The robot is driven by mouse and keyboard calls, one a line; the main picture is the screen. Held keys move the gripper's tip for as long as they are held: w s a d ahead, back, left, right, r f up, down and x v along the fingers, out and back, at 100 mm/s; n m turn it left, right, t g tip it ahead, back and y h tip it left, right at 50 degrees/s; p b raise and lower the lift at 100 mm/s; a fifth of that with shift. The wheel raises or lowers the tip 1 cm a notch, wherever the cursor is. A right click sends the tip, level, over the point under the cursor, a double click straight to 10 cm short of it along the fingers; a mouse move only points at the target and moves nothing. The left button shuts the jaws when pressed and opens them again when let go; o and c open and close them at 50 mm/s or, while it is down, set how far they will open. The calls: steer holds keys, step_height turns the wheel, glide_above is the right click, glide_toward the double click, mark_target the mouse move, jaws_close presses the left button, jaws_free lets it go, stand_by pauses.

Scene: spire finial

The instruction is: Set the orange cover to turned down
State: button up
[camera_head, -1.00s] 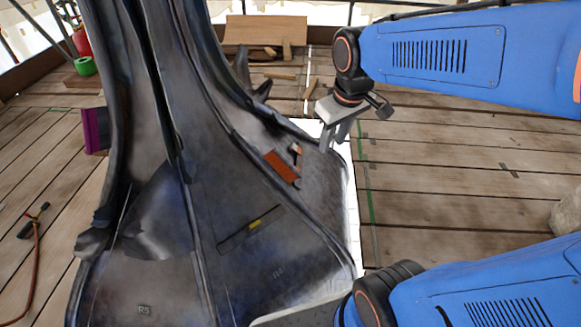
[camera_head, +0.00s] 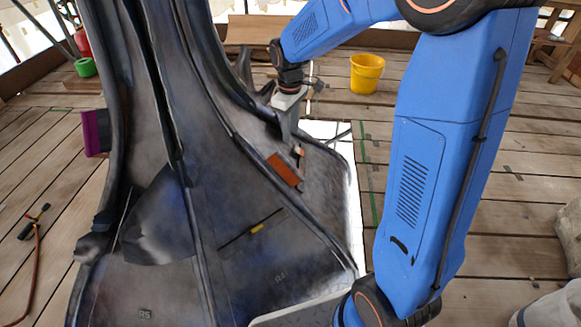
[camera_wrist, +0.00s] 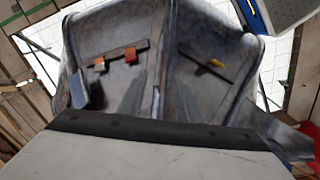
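The orange cover (camera_head: 284,170) is a small flat orange plate on the right-hand sloping face of the dark spire (camera_head: 230,190). It lies tilted along the slope. In the wrist view two small orange pieces show on a dark bar, the larger one (camera_wrist: 130,57) right of the smaller; I cannot tell for sure which is the cover. My gripper (camera_head: 292,132) is above and behind the cover in the head view, pointing down, apart from it. In the wrist view two grey fingers (camera_wrist: 155,96) stand apart with nothing seen between them.
A dark slot with a yellow piece (camera_head: 257,227) lies on the front face, below the cover. A purple panel (camera_head: 97,132) sticks out at the left. A yellow bucket (camera_head: 366,74) stands on the plank floor behind.

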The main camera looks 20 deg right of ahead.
mark_target(291, 164)
steer(key=f, duration=1.2)
steer(key=w+f, duration=0.1)
steer(key=f, duration=0.5)
steer(key=shift+d, duration=0.1)
jaws_close()
